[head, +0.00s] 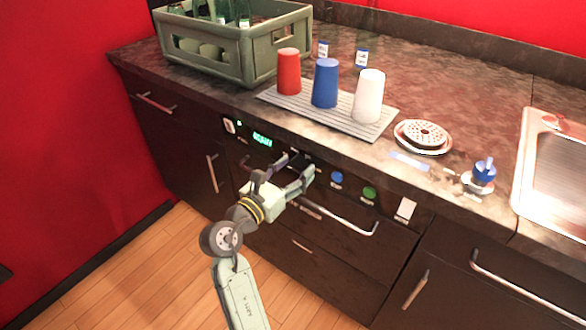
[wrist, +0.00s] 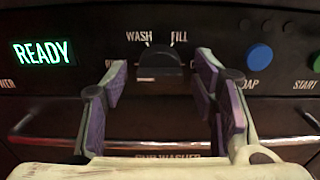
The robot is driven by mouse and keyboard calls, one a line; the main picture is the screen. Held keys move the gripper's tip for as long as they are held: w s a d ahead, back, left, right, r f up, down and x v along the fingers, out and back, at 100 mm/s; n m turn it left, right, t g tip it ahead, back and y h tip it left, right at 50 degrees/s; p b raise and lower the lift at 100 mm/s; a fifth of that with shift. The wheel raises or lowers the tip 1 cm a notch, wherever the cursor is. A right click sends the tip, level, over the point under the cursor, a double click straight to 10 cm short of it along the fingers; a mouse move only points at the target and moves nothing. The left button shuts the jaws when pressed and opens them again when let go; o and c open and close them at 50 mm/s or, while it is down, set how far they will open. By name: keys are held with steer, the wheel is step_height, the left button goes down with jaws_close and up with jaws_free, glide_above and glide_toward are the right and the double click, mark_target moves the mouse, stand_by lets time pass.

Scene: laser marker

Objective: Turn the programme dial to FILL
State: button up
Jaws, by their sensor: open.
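The programme dial (wrist: 160,68) is a dark knob on the black front panel, in the middle of the wrist view. The WASH label (wrist: 139,36) is above it to the left and the FILL label (wrist: 179,36) above it to the right, each with a short pale tick. I cannot make out which mark the dial points to. My gripper (wrist: 163,80) is open, with one purple-padded finger on each side of the dial; contact cannot be told. In the head view my gripper (head: 298,168) is at the panel and hides most of the dial.
A green READY display (wrist: 43,53) is left of the dial. A blue button (wrist: 259,57) and a green START button (head: 369,193) are to the right. A handle bar (head: 345,222) runs below. Cups stand on a ribbed mat (head: 275,96) on the counter above.

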steer(key=shift+c, duration=0.5)
steer(key=c, duration=1.1)
